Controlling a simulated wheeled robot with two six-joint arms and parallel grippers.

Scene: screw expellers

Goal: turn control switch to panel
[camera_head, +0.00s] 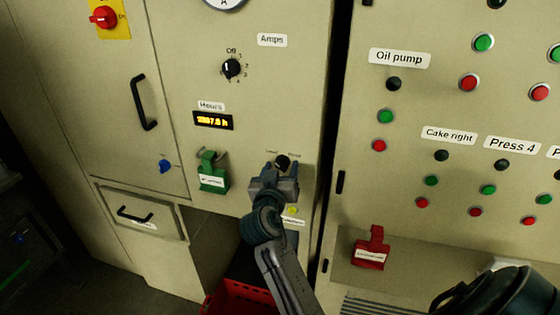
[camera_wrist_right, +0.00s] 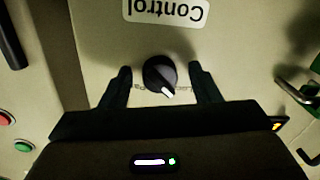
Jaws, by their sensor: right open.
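The control switch is a round black knob (camera_head: 283,162) on the beige cabinet; it also shows in the right wrist view (camera_wrist_right: 158,73). There its white pointer mark points to the lower right, toward the small text on that side. Small text at the left side looks like "Pa"; the knob and finger partly cover both texts. An upside-down "Control" label (camera_wrist_right: 166,11) is above the knob. My right gripper (camera_head: 275,177) is open in front of the switch, with one finger on each side of the knob. Contact cannot be told. My left gripper is not in view.
A green lockout tag (camera_head: 212,180) and an hour meter (camera_head: 213,120) are left of the switch. The amps selector (camera_head: 231,68) is above. A panel of buttons and a red tag (camera_head: 371,250) are at the right. A red crate (camera_head: 240,298) is below.

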